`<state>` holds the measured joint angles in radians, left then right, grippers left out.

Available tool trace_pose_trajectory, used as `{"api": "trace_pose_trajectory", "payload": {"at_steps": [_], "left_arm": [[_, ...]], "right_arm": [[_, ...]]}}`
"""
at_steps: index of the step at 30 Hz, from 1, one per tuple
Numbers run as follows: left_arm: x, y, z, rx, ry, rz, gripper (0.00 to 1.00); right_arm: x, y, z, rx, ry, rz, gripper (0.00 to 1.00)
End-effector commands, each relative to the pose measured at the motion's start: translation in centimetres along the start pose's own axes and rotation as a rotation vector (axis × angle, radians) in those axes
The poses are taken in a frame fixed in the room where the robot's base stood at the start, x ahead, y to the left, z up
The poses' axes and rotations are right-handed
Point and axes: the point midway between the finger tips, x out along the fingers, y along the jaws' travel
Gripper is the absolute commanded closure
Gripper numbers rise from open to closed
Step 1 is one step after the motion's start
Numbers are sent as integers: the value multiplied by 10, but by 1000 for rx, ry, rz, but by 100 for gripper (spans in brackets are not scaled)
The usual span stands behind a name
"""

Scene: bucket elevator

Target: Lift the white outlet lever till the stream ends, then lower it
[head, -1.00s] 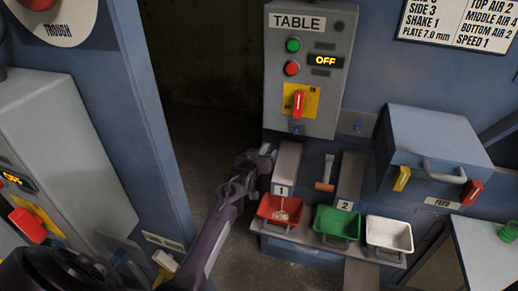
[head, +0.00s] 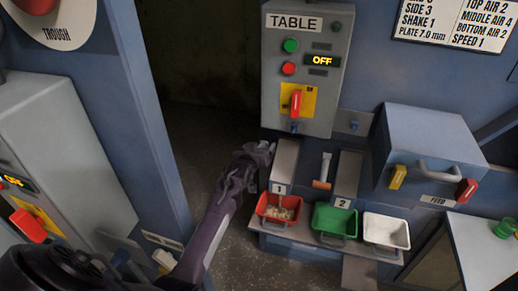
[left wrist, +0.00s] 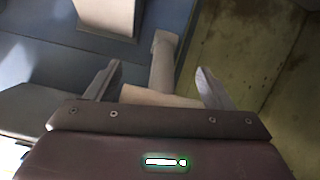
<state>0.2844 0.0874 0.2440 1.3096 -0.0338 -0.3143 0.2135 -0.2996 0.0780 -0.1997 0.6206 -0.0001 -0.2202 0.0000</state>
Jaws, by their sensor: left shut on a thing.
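The white outlet lever shows in the left wrist view as a pale stem (left wrist: 163,65) with a pale crosspiece between my fingertips. My left gripper (head: 262,153) is shut on this lever at the left side of outlet 1 (head: 285,163); it also shows in the left wrist view (left wrist: 158,85). In the head view the gripper hides the lever. Under outlet 1 a red tray (head: 268,213) holds a pale heap, with a thin pale stream above it. My right gripper is in neither view.
A green tray (head: 334,221) and a white tray (head: 386,232) stand right of the red one. A stem with an orange end (head: 323,180) sits beside outlet 2 (head: 347,180). The TABLE panel (head: 303,70), reading OFF, is above. A dark gap opens behind my left arm.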

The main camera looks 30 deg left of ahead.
Motion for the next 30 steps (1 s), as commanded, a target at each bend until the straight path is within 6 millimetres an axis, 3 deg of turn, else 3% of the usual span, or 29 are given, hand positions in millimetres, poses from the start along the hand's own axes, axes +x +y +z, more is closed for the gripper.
{"api": "trace_pose_trajectory", "payload": {"at_steps": [1,19,20,24,30], "left_arm": [[0,0,-9,2,17,1,66],[0,1,-8,2,16,1,66],[0,1,-8,2,16,1,23],[0,0,-6,1,12,1,5],[0,0,-3,0,6,1,5]], "right_arm": [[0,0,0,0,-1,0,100],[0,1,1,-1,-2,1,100],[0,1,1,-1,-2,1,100],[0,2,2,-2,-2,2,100],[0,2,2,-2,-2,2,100]]}}
